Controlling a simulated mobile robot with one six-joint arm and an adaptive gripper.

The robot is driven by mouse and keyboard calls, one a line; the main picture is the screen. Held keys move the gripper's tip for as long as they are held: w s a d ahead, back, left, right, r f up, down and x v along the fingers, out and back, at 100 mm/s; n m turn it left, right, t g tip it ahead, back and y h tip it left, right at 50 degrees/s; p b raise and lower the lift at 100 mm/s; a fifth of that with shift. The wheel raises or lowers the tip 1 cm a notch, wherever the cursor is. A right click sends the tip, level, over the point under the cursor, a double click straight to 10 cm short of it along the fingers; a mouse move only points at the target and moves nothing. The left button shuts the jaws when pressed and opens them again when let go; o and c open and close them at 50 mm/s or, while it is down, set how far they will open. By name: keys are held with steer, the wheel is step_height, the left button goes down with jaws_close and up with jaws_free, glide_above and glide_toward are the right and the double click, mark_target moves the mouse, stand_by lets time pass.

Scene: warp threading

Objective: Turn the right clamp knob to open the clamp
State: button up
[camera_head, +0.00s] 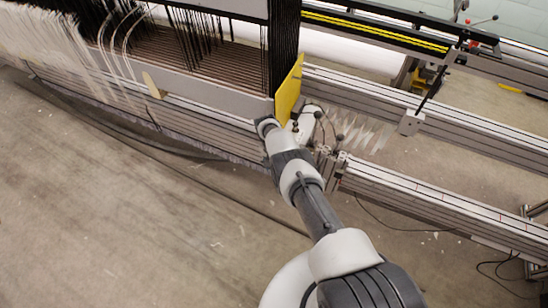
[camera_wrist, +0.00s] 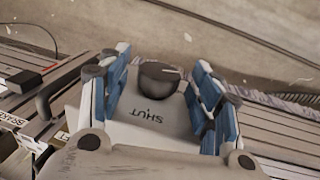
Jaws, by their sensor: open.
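The clamp knob (camera_wrist: 158,79) is a dark, rounded knob on a light grey plate (camera_wrist: 150,125) marked "SHUT" in the wrist view. My gripper (camera_wrist: 160,66) is open, with one blue-padded finger on each side of the knob. The knob lies between the fingers; a gap shows on its left, and I cannot tell whether the right finger touches it. In the head view my arm reaches the loom beside a yellow plate (camera_head: 288,92), and I cannot clearly pick out the fingers or the knob there.
A dark curved handle (camera_wrist: 60,88) and a labelled box stand left of the gripper in the wrist view. Small levers with dark ball ends (camera_head: 340,137) sit right of my wrist in the head view. Grey rails (camera_head: 430,205) run right; the floor (camera_head: 110,210) is open, with cables.

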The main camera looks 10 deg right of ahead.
step_height(320, 180, up, 12)
steer(key=w+a, duration=0.1)
steer(key=shift+a+f, duration=0.2)
steer(key=shift+a, duration=0.1)
stand_by(0.5)
